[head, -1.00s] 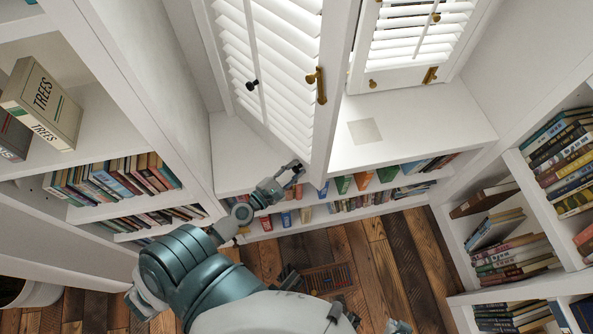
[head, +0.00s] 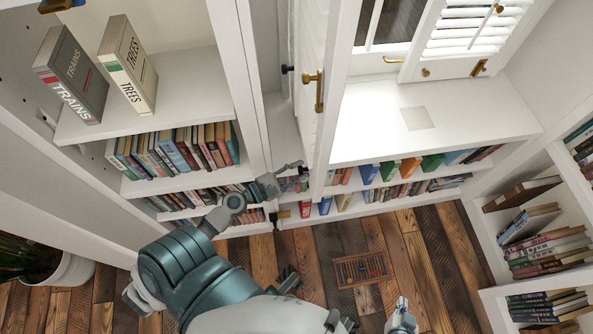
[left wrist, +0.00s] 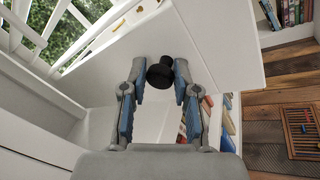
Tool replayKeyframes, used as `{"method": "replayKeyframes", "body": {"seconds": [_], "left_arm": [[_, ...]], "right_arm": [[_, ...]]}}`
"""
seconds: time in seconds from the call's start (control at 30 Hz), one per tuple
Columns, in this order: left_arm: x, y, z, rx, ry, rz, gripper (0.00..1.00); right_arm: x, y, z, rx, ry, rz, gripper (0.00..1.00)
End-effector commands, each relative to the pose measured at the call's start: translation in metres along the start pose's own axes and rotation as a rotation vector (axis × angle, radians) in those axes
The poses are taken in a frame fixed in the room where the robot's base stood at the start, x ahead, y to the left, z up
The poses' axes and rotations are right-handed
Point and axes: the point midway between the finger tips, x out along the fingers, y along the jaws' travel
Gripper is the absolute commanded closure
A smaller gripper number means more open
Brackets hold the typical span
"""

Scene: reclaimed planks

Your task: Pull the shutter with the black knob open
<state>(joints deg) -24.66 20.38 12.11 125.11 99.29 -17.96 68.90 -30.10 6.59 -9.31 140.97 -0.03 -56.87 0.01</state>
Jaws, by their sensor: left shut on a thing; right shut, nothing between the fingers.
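The white shutter (head: 306,120) stands nearly edge-on to me in the head view, left of a white upright, its slats barely visible. It carries a brass handle (head: 319,92) and a black knob (head: 287,69) higher up. My left gripper (head: 297,167) is low at the shutter's bottom end. In the left wrist view, its two fingers (left wrist: 160,85) are shut on a black knob (left wrist: 160,70) on a white panel (left wrist: 205,55). That knob is hidden in the head view. My right gripper (head: 403,315) is shut and empty at the bottom edge, over the floor.
A second louvred shutter (head: 465,35) with brass fittings is at the upper right. Bookshelves stand on the left (head: 185,75) and right (head: 555,190). A potted plant (head: 70,270) is at the lower left. The plank floor around a vent (head: 360,270) is clear.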

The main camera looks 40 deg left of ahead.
Motion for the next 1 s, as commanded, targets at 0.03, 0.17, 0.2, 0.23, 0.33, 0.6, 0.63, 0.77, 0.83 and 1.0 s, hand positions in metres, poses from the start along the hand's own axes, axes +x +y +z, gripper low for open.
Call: {"method": "replayKeyframes", "body": {"seconds": [0.03, 0.17, 0.2, 0.23, 0.33, 0.6, 0.63, 0.77, 0.83, 1.0], "left_arm": [[-0.0004, 0.0009, -0.0026, 0.002, 0.005, 0.002, 1.00], [-0.0007, 0.0025, -0.0043, 0.000, 0.005, 0.003, 1.00], [-0.0008, 0.0030, -0.0047, 0.000, 0.005, 0.004, 1.00], [-0.0009, 0.0033, -0.0050, -0.001, 0.005, 0.004, 1.00], [-0.0010, 0.0038, -0.0054, -0.001, 0.005, 0.006, 1.00], [-0.0008, 0.0045, -0.0051, -0.001, 0.005, 0.007, 0.48], [-0.0008, 0.0044, -0.0048, -0.001, 0.004, 0.007, 0.47], [-0.0006, 0.0039, -0.0040, -0.002, 0.002, 0.005, 0.47], [-0.0006, 0.0037, -0.0037, -0.002, 0.001, 0.004, 0.47], [-0.0063, 0.0026, -0.0035, -0.005, 0.002, 0.003, 0.47]], "right_arm": [[0.0000, 0.0001, 0.0003, 0.000, -0.002, 0.001, 1.00], [-0.0001, 0.0004, 0.0010, 0.000, -0.005, 0.001, 1.00], [-0.0001, 0.0005, 0.0011, 0.000, -0.006, 0.001, 1.00], [-0.0001, 0.0005, 0.0012, 0.000, -0.007, 0.001, 1.00], [-0.0001, 0.0006, 0.0015, 0.000, -0.008, 0.001, 1.00], [-0.0002, 0.0006, 0.0015, 0.000, -0.008, 0.001, 1.00], [-0.0002, 0.0006, 0.0015, 0.000, -0.008, 0.001, 1.00], [-0.0003, 0.0005, 0.0014, 0.000, -0.008, 0.001, 1.00], [-0.0003, 0.0005, 0.0013, 0.000, -0.008, 0.001, 1.00], [-0.0013, -0.0003, 0.0015, 0.000, -0.008, -0.002, 1.00]]}}
